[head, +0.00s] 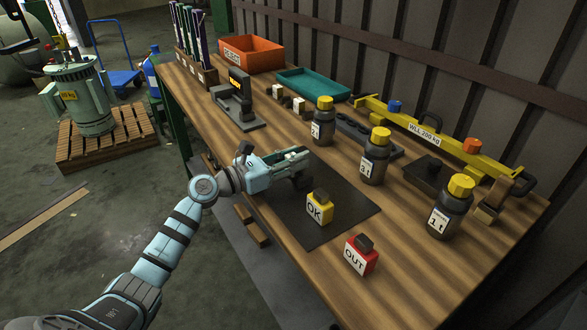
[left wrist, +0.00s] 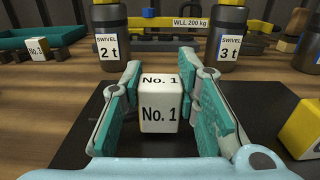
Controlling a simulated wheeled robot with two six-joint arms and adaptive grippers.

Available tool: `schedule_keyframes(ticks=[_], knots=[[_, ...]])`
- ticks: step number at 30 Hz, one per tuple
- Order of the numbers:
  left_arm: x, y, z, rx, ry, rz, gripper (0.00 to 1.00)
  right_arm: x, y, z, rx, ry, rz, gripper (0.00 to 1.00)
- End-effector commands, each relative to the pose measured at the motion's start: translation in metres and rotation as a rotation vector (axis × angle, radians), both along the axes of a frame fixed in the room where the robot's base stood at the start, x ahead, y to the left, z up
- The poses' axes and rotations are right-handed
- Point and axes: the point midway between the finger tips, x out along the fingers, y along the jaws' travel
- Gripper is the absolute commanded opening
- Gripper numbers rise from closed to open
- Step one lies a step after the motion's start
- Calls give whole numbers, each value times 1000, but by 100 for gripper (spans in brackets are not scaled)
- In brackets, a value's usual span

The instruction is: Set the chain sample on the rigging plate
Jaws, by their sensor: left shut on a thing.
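My left gripper (head: 298,165) reaches in from the left, over the far part of a dark flat plate (head: 282,216) on the bench. In the left wrist view its teal fingers (left wrist: 160,105) are shut on a white block (left wrist: 160,105) marked "No. 1", which looks upright. The dark plate (left wrist: 65,150) shows below and around it. I cannot tell whether the block touches the plate. The block is hidden in the head view. My right gripper is out of view.
A yellow "OK" block (head: 320,208) stands on the plate, and a red "OUT" block (head: 361,255) stands near it. Swivel bottles (head: 323,122), (head: 375,157), (head: 450,207) line the right side. Behind are white blocks (head: 278,91), a teal tray (head: 312,85) and a yellow beam (head: 440,138).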

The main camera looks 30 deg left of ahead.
Motion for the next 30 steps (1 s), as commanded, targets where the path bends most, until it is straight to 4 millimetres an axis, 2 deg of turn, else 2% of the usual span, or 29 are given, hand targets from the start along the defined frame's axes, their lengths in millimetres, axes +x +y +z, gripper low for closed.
schedule_keyframes(ticks=[1, 10, 11, 14, 15, 25, 30], knots=[[0, 0, -7, 0, -2, 0, 0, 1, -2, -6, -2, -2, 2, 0], [0, 0, -6, 1, -3, 0, 0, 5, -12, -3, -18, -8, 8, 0], [0, 0, -7, 0, -1, 0, 30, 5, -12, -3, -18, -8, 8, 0], [0, 0, -7, 0, -1, 0, 46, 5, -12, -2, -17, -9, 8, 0], [0, 0, -7, 0, -1, 0, 49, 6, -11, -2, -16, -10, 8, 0], [0, 0, -3, 1, -2, 0, 49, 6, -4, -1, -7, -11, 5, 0], [-18, 11, -5, 5, 1, 1, 49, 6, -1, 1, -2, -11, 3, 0]])
